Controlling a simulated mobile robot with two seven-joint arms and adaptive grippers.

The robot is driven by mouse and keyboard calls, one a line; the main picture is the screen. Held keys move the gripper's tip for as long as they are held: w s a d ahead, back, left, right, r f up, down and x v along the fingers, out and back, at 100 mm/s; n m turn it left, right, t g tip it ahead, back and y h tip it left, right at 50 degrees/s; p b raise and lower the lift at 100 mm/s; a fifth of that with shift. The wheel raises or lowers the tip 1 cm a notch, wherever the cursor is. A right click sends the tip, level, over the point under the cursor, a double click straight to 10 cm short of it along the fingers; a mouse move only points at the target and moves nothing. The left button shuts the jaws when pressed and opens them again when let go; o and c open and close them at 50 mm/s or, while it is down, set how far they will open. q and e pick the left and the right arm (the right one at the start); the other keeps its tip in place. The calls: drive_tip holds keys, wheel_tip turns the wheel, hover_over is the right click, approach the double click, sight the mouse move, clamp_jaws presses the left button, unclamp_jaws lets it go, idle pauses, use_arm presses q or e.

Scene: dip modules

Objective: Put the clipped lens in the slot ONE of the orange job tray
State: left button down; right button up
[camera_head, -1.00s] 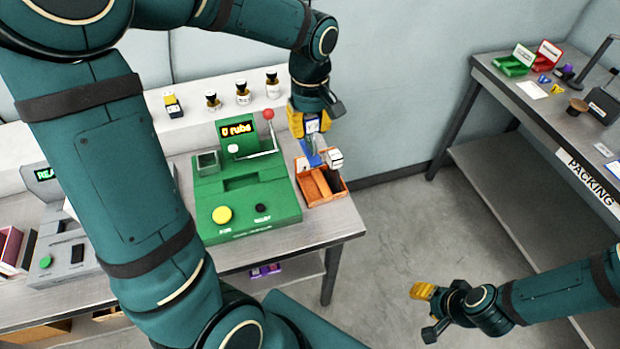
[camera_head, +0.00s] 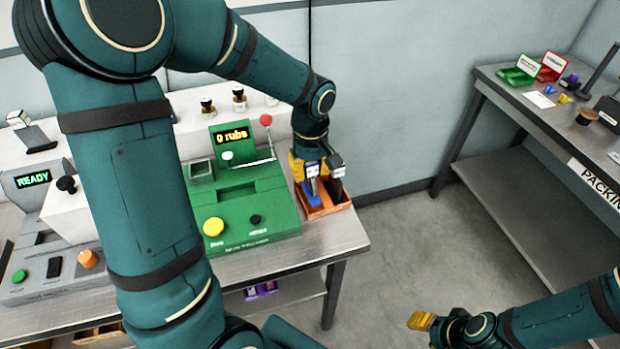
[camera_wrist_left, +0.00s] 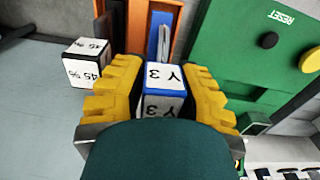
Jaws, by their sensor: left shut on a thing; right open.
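My left gripper (camera_head: 318,172) is shut on a block with a blue edge, marked "Y 3" (camera_wrist_left: 165,77), which I take to be the clipped lens. A blue part (camera_head: 313,192) below the jaws reaches down into the left side of the orange job tray (camera_head: 345,207). In the left wrist view a blue and white part (camera_wrist_left: 160,45) lies between the tray's orange walls (camera_wrist_left: 184,28). Whether it touches the tray floor is hidden. A white cube marked "45 %" (camera_wrist_left: 88,62) stands beside the gripper, at the tray's other side. My right gripper (camera_head: 421,321) is open and empty, far from the tray.
A grey machine (camera_head: 60,265) reads "READY". A packing bench (camera_head: 520,100) stands at right. The floor between is clear.

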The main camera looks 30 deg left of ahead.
use_arm(q)
wheel_tip(320, 180, down, 3)
drive_tip(key=shift+r, duration=0.15)
drive_tip(key=shift+r, duration=0.1)
drive_tip(key=shift+b, duration=0.3)
drive_tip(key=c, duration=0.8)
unclamp_jaws()
drive_tip(key=shift+f, duration=0.2)
drive_tip(key=shift+r, duration=0.15)
